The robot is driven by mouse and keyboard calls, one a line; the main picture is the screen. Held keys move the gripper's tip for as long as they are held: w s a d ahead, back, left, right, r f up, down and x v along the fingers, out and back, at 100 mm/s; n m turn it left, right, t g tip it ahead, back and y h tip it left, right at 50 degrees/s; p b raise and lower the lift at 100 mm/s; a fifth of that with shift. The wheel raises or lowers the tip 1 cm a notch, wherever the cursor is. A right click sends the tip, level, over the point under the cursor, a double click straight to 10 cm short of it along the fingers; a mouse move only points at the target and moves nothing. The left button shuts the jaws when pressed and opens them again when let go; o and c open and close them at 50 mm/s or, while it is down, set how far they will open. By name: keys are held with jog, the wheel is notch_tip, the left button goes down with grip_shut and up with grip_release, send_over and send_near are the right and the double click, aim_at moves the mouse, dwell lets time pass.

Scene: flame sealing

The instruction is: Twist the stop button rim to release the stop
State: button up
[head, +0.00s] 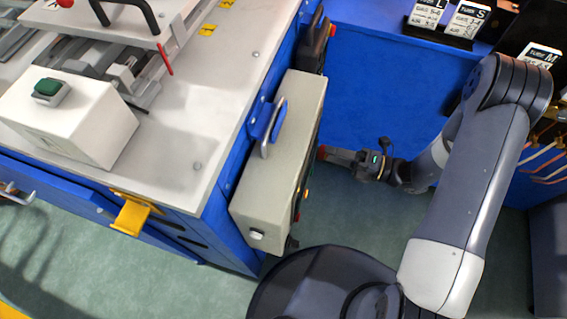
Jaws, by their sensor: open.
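A red part (322,152), which looks like the stop button, shows at the right side of the grey control box (275,165). The panel face of the box is turned away to the right, so its buttons show only edge-on. I cannot make out the rim. My gripper (330,155) reaches in from the right, pointing left, with its tips right at the red part. It is open. Whether the fingers lie around the rim, touch it or stop short of it cannot be told at this size.
An orange lamp (307,193) and a small red part (298,216) show lower on the panel edge. The box hangs on a blue machine cabinet (225,215); a white box with a green button (47,87) stands on its top. A blue panel (390,95) stands behind my arm.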

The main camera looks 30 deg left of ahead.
jog(key=shift+v, duration=2.85)
jog(key=shift+a, duration=0.1)
jog(key=s+a+n+b, duration=0.1)
jog(key=a, duration=0.5)
jog(key=shift+s+a+b, duration=0.3)
jog(key=shift+r+p, duration=0.1)
jog(key=shift+p, duration=0.25)
